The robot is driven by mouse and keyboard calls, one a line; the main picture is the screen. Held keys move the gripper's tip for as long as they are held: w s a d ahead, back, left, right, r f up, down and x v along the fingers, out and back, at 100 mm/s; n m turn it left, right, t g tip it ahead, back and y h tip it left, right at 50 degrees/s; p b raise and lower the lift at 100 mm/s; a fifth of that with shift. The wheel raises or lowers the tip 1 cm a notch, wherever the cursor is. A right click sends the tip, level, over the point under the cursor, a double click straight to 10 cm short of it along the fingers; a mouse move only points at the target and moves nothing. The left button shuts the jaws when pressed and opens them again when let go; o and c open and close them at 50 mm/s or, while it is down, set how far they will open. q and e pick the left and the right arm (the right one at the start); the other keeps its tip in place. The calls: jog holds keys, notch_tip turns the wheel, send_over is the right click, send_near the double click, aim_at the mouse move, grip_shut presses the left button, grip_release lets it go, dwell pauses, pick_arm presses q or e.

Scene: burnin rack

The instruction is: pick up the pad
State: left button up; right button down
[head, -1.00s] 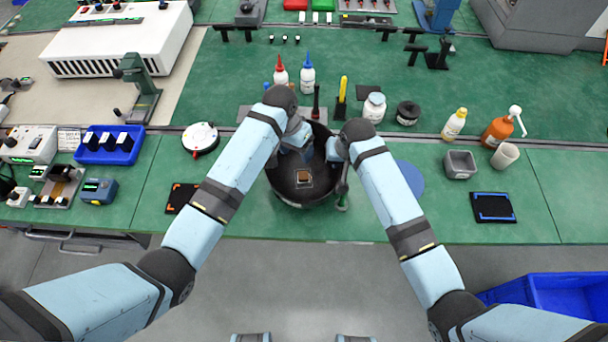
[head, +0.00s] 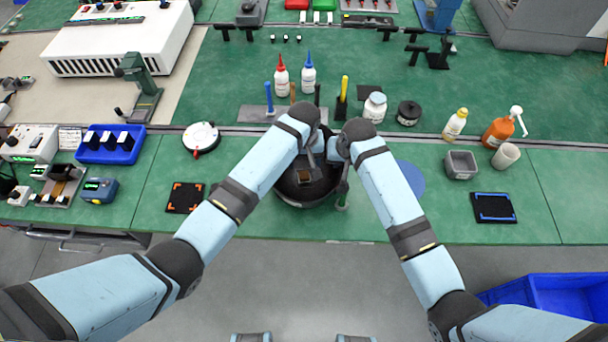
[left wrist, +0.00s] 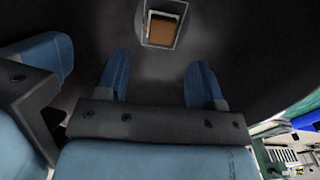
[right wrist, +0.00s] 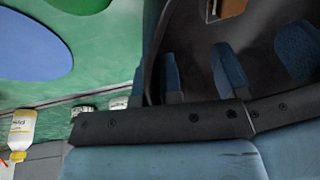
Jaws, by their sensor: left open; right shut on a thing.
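The pad, a small brown square, (head: 304,176) sits in a pale square frame inside a dark round bowl (head: 292,196). It also shows in the left wrist view (left wrist: 160,31), ahead of the fingers, and partly at the top of the right wrist view (right wrist: 211,9). My left gripper (head: 316,160) is open and empty inside the bowl, its fingers (left wrist: 158,62) apart and short of the pad. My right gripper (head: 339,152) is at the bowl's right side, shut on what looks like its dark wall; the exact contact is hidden.
Glue bottles (head: 281,80) and upright tools (head: 342,96) stand behind the bowl. A white jar (head: 375,107) and black roll (head: 408,113) are behind right. A black mat with orange corners (head: 185,198) lies left, one with blue marks (head: 493,208) right.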

aim_at(304, 173)
pick_arm(q)
jog(key=shift+s+f, duration=0.15)
jog(key=shift+f, duration=1.2)
jog(key=shift+s+f, duration=0.1)
jog(key=shift+f, duration=1.2)
jog(key=c, duration=1)
